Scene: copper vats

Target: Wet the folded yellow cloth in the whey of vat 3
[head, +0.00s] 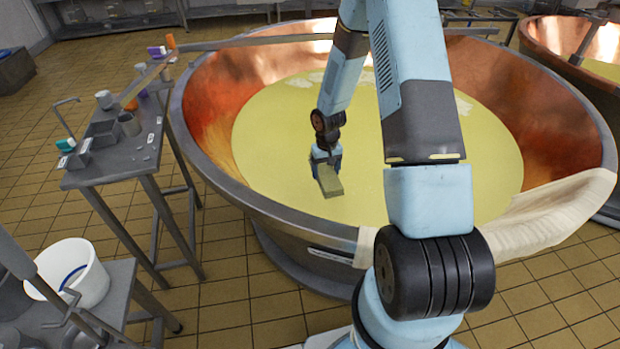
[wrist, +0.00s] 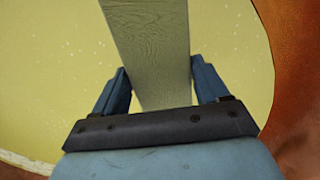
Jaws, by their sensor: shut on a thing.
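A large copper vat (head: 208,120) stands in the middle of the head view, filled with pale yellow whey (head: 440,180). No vat number is readable. The folded cloth (head: 329,183) shows as a flat, dull grey-yellow slab inside the vat, towards its near side. My gripper (head: 323,163) is shut on it. In the wrist view the cloth (wrist: 150,45) runs between the two fingers of my gripper (wrist: 160,78), with whey (wrist: 60,80) behind it. The cloth's far end is cut off there. I cannot tell whether it touches the whey.
A pale draped cloth (head: 545,218) hangs over the vat's right rim. A grey table (head: 125,160) with small tools and cups stands left of the vat. A white bucket (head: 92,285) is at lower left. Another copper vat (head: 540,35) stands at upper right.

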